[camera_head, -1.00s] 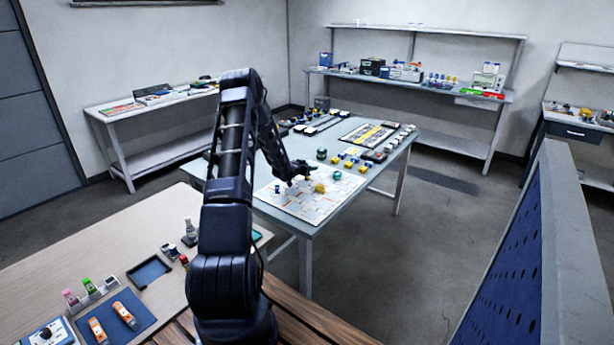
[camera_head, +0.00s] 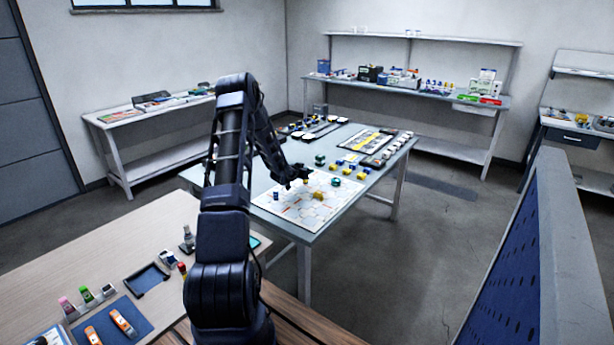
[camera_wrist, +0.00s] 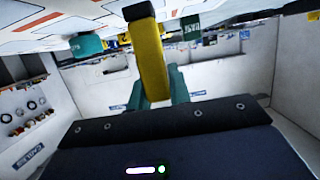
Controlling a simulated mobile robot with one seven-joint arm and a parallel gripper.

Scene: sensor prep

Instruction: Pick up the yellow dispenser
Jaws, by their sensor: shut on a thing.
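The yellow dispenser (camera_wrist: 151,62) is a long yellow block with a dark end, seen large in the middle of the wrist view. My gripper (camera_wrist: 157,84) is shut on it, with a greenish finger on either side. In the head view my gripper (camera_head: 299,177) is just above the patterned white mat (camera_head: 300,207) on the grey-blue table, and a small yellow bit of the dispenser (camera_head: 306,182) shows at the fingers. Any gap beneath the dispenser is hard to judge.
Trays (camera_head: 372,140) fill the table's far side. A wooden bench (camera_head: 95,255) is at front left. A blue perforated panel (camera_head: 510,255) stands at right.

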